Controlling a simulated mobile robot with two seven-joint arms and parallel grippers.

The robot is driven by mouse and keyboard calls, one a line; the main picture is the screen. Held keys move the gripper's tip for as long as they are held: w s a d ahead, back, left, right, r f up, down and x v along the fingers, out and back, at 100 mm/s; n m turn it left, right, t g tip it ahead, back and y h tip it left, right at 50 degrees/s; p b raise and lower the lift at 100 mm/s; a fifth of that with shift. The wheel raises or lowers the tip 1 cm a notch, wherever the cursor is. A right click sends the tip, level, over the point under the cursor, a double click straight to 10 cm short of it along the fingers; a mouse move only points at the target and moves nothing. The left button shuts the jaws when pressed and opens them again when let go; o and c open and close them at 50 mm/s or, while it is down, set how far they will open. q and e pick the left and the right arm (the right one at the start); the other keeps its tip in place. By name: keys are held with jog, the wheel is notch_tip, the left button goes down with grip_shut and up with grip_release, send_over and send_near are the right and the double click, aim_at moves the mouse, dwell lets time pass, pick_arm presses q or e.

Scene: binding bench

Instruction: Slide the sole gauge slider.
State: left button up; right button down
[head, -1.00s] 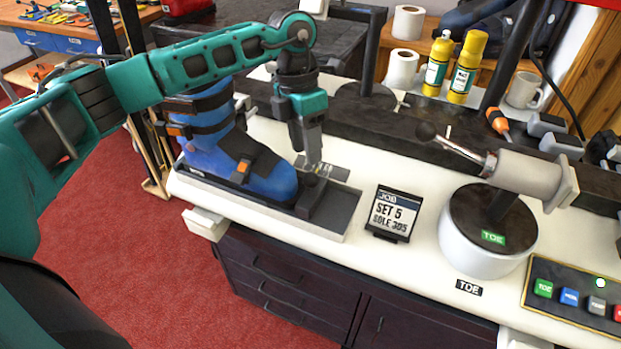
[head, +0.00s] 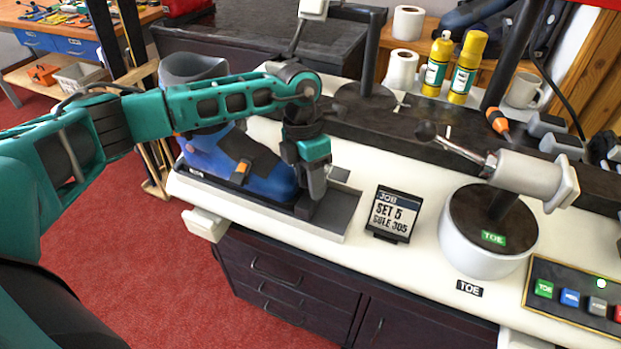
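The sole gauge is a long grey tray (head: 337,222) on the white bench, left of centre in the head view. The dark slider block (head: 304,207) is by the boot's toe, partly covered by my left gripper. My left gripper (head: 317,194) points down at the slider's top; whether it touches is unclear. Its fingers overlap in this view, so their opening does not show. A job card (head: 391,216) beside the gauge reads "SET 5, SOLE 305". My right gripper is not in view.
A white drum (head: 482,250) with a "TOE" label and a ball-ended lever (head: 450,143) stand right of the card. A button panel (head: 575,298) is at the right edge. Yellow bottles (head: 466,68) and paper rolls stand behind. White bench top around the card is clear.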

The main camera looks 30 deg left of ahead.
pick_arm(q)
grip_shut()
jog(key=d, duration=0.6)
jog(key=shift+w+d, duration=0.1)
jog(key=shift+w, duration=0.15)
jog(key=shift+d+r, duration=0.1)
jog(key=shift+d, duration=0.05)
jog(key=shift+o, duration=1.6)
grip_release()
jog(key=shift+d, duration=0.1)
